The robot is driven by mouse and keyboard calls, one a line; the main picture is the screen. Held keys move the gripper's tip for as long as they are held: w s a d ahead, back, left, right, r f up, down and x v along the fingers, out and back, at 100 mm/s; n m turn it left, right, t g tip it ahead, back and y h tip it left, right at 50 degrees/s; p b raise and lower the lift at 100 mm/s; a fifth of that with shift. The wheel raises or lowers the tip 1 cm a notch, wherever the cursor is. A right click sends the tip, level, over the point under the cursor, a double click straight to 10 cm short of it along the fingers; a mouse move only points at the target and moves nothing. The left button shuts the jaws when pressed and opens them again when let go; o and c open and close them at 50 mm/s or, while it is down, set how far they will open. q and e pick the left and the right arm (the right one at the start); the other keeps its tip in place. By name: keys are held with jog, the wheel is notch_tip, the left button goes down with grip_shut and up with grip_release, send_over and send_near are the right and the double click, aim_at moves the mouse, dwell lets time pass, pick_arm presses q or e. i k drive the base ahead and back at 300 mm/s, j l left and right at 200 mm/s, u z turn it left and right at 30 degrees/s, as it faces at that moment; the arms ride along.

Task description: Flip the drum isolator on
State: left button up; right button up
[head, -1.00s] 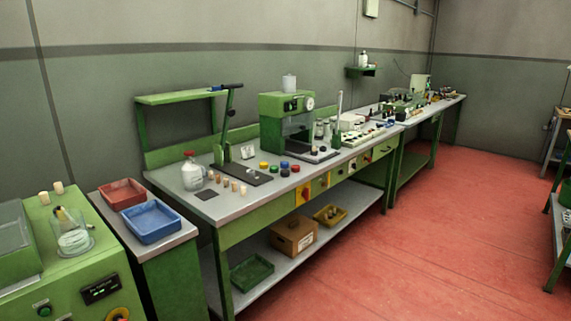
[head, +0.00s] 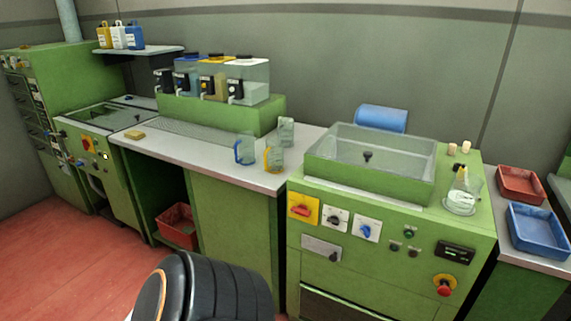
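A red rotary isolator handle on a yellow plate (head: 302,209) is at the upper left of the front of a green machine with a clear-walled basin on top (head: 370,160). The handle looks roughly horizontal. No readable label shows which of these is the drum isolator. Neither of my grippers is in view.
Beside the isolator are a black knob (head: 335,220) and a blue knob (head: 367,230). A red emergency button (head: 444,286) is lower right. A counter with jugs (head: 215,160) stands left. Red (head: 520,184) and blue (head: 538,230) trays are at right. Red floor (head: 80,250) is clear at left.

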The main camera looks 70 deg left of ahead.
aim_at(302, 209)
jog(key=u, duration=2.15)
